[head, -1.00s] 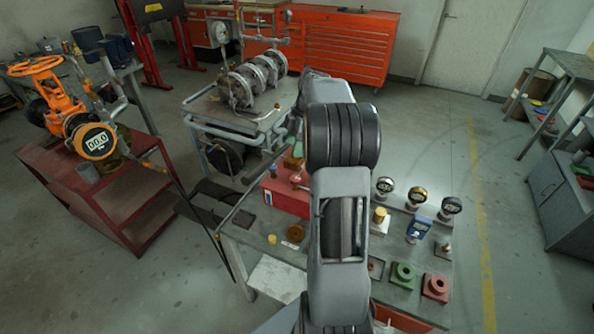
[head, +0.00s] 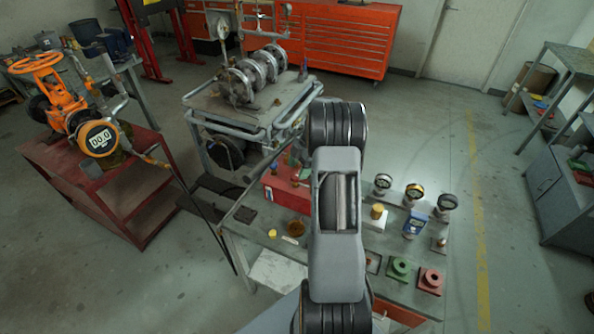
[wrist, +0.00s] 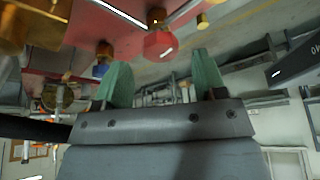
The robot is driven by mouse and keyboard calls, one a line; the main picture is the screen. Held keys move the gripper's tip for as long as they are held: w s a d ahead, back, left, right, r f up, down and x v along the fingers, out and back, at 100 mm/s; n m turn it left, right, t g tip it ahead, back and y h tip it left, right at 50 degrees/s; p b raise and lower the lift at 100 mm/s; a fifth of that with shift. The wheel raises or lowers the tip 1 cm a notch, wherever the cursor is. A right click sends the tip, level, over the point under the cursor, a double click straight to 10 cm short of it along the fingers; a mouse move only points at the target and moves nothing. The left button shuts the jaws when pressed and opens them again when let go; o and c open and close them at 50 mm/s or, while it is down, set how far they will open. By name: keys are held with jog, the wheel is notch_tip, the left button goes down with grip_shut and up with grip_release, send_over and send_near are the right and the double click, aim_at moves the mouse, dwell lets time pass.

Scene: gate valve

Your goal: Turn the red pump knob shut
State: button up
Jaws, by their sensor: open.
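The red pump body (head: 284,193) sits on the grey bench, left of my arm in the head view. It also fills the top of the wrist view (wrist: 115,22). The red knob (wrist: 159,44), with flat sides, sits on a brass fitting at the top centre of the wrist view. My gripper (wrist: 162,75) is open, with its two green fingers apart and nothing between them. In the wrist picture the knob appears just above the gap between the fingertips; I see no contact. My arm hides much of the gripper and knob area in the head view.
A blue knob (wrist: 101,70) and other brass fittings are close to the left finger. Gauges (head: 415,192), a blue meter (head: 415,224) and green (head: 399,269) and red (head: 430,280) blocks stand on the bench's right. A grey cart (head: 212,100) stands behind.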

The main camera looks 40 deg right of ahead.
jog(key=shift+x, duration=1.2)
jog(key=shift+c, duration=0.4)
jog(key=c, duration=0.8)
jog(key=shift+d, duration=0.1)
jog(key=shift+c, duration=0.2)
